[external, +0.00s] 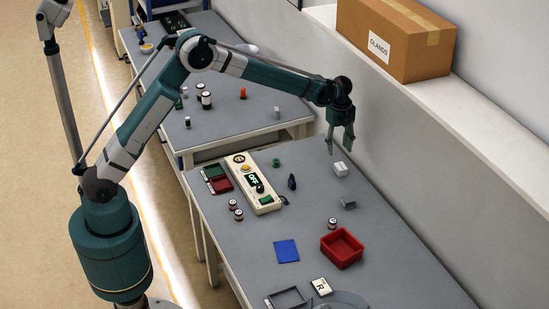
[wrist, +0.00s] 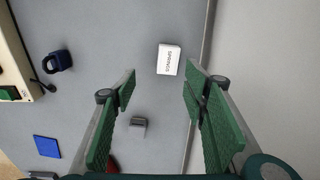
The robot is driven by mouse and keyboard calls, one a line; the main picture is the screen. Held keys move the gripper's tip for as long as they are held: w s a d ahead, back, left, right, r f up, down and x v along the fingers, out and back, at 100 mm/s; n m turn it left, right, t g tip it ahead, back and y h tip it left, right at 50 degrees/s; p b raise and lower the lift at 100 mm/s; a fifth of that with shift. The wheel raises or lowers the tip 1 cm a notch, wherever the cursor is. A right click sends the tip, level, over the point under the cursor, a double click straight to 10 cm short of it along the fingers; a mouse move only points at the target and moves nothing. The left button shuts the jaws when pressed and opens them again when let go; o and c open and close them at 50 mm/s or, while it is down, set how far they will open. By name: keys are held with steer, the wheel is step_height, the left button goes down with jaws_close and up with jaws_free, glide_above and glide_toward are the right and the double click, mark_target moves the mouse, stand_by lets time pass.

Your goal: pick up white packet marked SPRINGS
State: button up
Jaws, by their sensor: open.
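The white packet (wrist: 169,59) marked SPRINGS lies on the grey table near its wall-side edge. In the wrist view it shows beyond the fingertips, nearer the right finger, with its lettering readable. In the external view the white packet (external: 340,169) shows as a small white block below my gripper (external: 340,140). My gripper, also in the wrist view (wrist: 161,84), is open and empty, with green pads on both fingers. It hangs above the table, apart from the packet.
A grey metal piece (external: 348,203) and a red bin (external: 342,248) stand nearer the camera. A dark blue padlock-like item (wrist: 58,61) and a cream control box (external: 254,183) lie to the left. A wall shelf (external: 470,110) with a GLANDS carton (external: 396,38) runs along the right.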

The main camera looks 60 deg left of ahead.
steer(key=m, duration=0.1)
glide_above(341, 166)
step_height(341, 166, down, 4)
steer(key=shift+a+f, duration=0.1)
steer(key=shift+s, duration=0.1)
steer(key=shift+f, duration=1.2)
steer(key=shift+f, duration=0.1)
steer(key=shift+f+b, duration=0.5)
steer(key=shift+f, duration=2.05)
steer(key=c, duration=1)
